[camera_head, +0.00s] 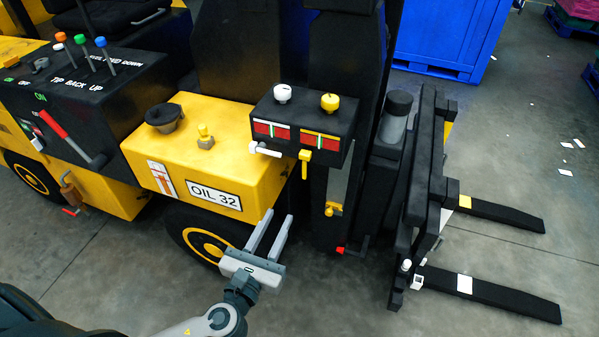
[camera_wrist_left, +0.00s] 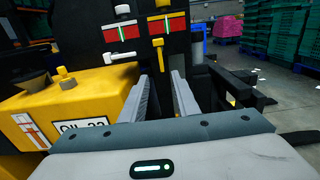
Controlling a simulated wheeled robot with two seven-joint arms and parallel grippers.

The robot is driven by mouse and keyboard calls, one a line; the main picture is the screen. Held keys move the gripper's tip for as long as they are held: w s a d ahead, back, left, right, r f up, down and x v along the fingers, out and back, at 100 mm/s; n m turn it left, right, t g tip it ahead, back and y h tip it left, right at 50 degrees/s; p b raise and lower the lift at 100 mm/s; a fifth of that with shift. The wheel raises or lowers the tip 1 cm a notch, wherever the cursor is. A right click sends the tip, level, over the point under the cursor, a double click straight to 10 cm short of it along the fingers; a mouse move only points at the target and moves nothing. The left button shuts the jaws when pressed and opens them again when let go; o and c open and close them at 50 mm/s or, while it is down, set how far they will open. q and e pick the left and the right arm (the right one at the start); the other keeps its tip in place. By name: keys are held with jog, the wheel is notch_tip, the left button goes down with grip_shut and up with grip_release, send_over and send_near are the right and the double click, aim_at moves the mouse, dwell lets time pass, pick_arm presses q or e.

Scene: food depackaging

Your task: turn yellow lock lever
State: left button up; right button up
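The yellow lock lever (camera_head: 304,168) hangs down from the front of a black control box under a red and yellow panel. It also shows in the left wrist view (camera_wrist_left: 159,54), above and between the fingers. My left gripper (camera_head: 279,217) is open and empty, below and to the left of the lever and apart from it. Its two fingers also show in the left wrist view (camera_wrist_left: 163,84), pointing toward the black machine body. My right gripper is not in view.
A white lever (camera_head: 265,150) sits sideways left of the yellow one, under a white knob (camera_head: 282,93). A yellow knob (camera_head: 330,102) tops the black box (camera_head: 304,112). The yellow OIL 32 body (camera_head: 240,175) is left of the gripper; black forks (camera_head: 500,214) extend right.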

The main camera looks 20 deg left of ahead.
aim_at(304, 168)
pick_arm(q)
jog(key=shift+w, duration=0.1)
